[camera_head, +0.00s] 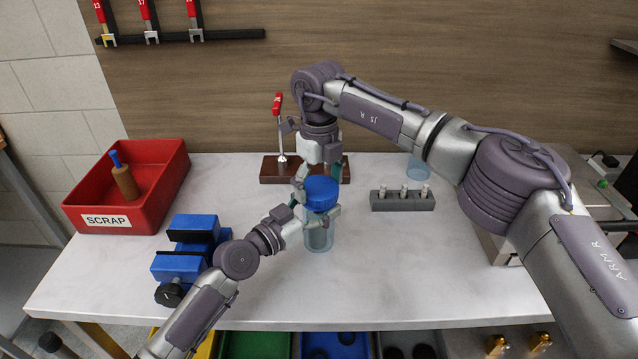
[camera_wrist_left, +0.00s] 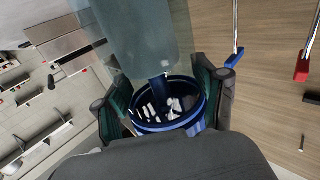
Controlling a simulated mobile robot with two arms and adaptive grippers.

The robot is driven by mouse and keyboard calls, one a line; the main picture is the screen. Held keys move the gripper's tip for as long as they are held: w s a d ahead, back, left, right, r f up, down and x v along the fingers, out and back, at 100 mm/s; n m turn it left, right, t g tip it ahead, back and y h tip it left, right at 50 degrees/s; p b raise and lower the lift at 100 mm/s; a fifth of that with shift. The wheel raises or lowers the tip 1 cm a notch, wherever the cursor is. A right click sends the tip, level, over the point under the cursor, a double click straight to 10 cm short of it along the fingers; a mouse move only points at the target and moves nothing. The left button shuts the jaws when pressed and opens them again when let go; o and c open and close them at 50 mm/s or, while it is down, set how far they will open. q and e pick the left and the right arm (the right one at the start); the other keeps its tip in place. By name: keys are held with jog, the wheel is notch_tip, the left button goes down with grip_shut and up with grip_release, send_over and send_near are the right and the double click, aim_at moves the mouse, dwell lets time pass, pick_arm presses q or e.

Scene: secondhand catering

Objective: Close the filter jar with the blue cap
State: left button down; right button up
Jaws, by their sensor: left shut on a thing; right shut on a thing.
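The filter jar (camera_head: 319,238), a clear bluish cylinder, stands upright near the middle of the bench. The blue cap (camera_head: 320,190) is right above its mouth. My left gripper (camera_head: 308,214) comes in from the front left and is shut on the jar's upper part, just under the cap. My right gripper (camera_head: 320,175) points down from above and is shut on the cap. The left wrist view is upside down: the jar (camera_wrist_left: 145,35) is at the top and the cap's blue rim (camera_wrist_left: 163,127) lies between teal fingers. Whether rim and jar touch is unclear.
A blue vise (camera_head: 188,255) and a red SCRAP bin (camera_head: 85,215) holding a brown piece are at the left. Behind stands a red-handled clamp (camera_head: 277,130) on a wooden base. A grey rack (camera_head: 402,204) with several metal pieces is at the right. The front right bench is clear.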

jog(key=o, duration=1.1)
jog(key=shift+s+a, duration=0.1)
notch_tip(320, 180, up, 12)
pick_arm(q)
grip_release()
jog(key=shift+a, duration=0.1)
